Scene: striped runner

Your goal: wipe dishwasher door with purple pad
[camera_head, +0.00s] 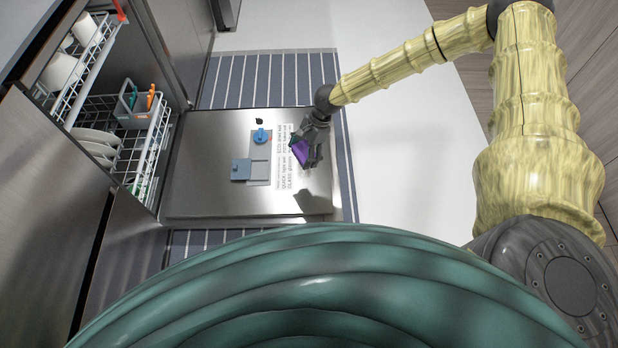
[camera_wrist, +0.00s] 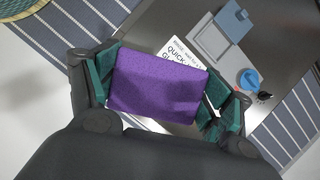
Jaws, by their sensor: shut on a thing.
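The purple pad (camera_wrist: 157,82) is held between the two fingers of my gripper (camera_wrist: 165,92), which is shut on it. In the head view the pad (camera_head: 301,151) shows as a small purple patch at my gripper (camera_head: 305,146). The dishwasher door (camera_head: 215,145) is folded down flat, its steel inner face upward. My gripper is over the right part of the door, beside the printed label. I cannot tell whether the pad touches the door. A dark mark (camera_head: 259,121) lies on the door near its far edge; it also shows in the wrist view (camera_wrist: 264,96).
A detergent dispenser with an open blue-grey lid (camera_head: 241,169) and a round blue cap (camera_head: 261,136) sits mid-door. Dish racks (camera_head: 140,135) with plates and cups stand at left. A striped runner (camera_head: 270,75) lies under the door; pale floor (camera_head: 400,130) is clear at right.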

